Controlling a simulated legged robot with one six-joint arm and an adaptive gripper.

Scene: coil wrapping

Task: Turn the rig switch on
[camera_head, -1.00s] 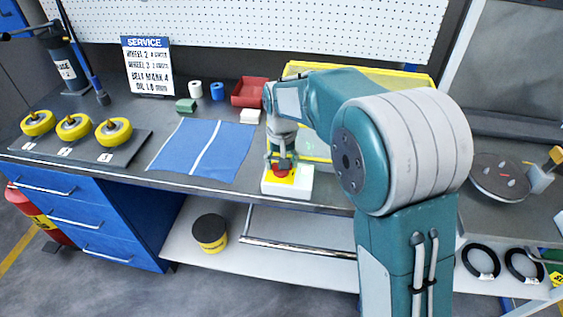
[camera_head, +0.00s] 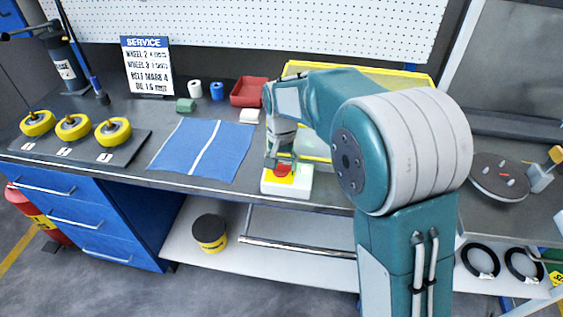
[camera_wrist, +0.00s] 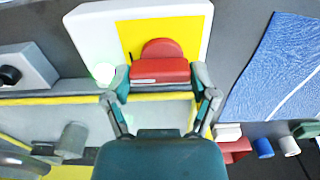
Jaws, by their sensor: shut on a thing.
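The rig switch is a white box (camera_head: 302,184) with a yellow plate and a red knob (camera_head: 283,170), at the front edge of the bench. In the wrist view the box (camera_wrist: 90,30), its yellow plate (camera_wrist: 185,32) and the red knob (camera_wrist: 160,68) are close below my gripper. A pale green glowing lamp (camera_wrist: 103,73) shows at the box's corner. My gripper (camera_head: 280,161) is shut on the red knob, one finger at each side of it in the wrist view (camera_wrist: 160,80). The fingers partly hide the knob in the head view.
A yellow-framed case (camera_head: 405,77) stands right behind the switch, partly hidden by my arm. A blue mat (camera_head: 180,150) lies to the left. A red bin (camera_head: 247,92) and small blocks are behind. Yellow wheels (camera_head: 113,131) sit on a dark board at far left.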

